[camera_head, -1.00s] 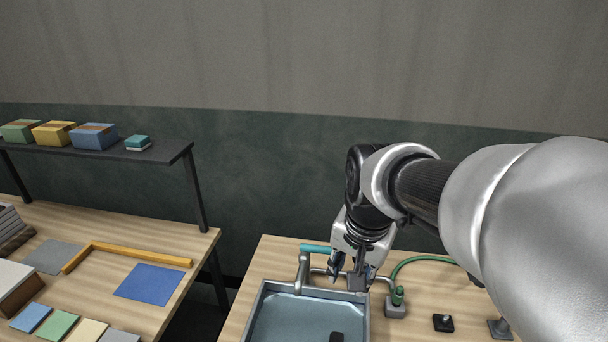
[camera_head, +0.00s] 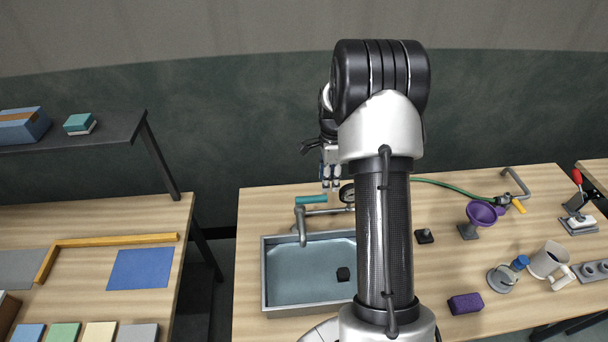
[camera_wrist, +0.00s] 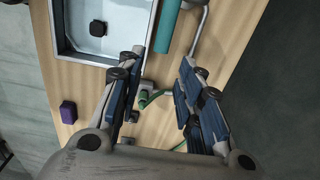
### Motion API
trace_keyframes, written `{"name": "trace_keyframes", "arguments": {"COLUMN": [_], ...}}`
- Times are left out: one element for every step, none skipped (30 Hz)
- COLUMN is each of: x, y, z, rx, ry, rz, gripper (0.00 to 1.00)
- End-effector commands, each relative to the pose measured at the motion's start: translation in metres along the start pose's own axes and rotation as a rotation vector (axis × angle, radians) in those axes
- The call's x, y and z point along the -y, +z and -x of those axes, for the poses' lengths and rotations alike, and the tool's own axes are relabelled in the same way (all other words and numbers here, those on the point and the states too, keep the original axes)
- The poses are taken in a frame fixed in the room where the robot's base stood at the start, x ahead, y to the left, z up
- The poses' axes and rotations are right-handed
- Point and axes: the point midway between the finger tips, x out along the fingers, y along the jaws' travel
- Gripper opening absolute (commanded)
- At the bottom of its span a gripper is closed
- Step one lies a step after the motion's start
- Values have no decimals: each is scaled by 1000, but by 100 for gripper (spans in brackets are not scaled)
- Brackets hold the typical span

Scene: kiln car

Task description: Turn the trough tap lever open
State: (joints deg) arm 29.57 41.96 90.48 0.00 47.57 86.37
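The tap lever (camera_head: 311,199) is a teal bar on top of the grey tap (camera_head: 302,226), lying roughly crosswise at the back left of the trough (camera_head: 264,282). In the wrist view the teal lever (camera_wrist: 171,24) shows beyond the fingertips, towards the gap between them, with the grey tap pipe (camera_wrist: 203,28) beside it. My gripper (camera_head: 330,184) is above and a little right of the lever in the head view, pointing down. In the wrist view my gripper (camera_wrist: 160,66) has its blue-padded fingers spread apart with nothing held. I see no contact with the lever.
The trough holds bluish water and a small dark block (camera_head: 343,274). My arm hides the trough's right side.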

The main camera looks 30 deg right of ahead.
Motion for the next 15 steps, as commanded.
{"name": "trace_keyframes", "arguments": {"x": [0,0,0,0,0,0,0,0,0,0,0,-1,-1,-1,-1], "y": [0,0,0,0,0,0,0,0,0,0,0,0,0,0,0], "z": [-7,-10,-13,-15,-18,-21,-23,-26,-29,-32,-34,-37,-40,-42,-45], "rx": [0,0,0,0,0,0,0,0,0,0,0,0,0,0,0], "ry": [1,1,1,1,1,1,0,1,1,1,1,1,1,1,2], "rz": [1,1,1,1,2,2,2,2,2,2,2,2,3,3,3], "gripper": [33,33,33,33,33,33,33,33,33,33,33,33,33,33,33]}}
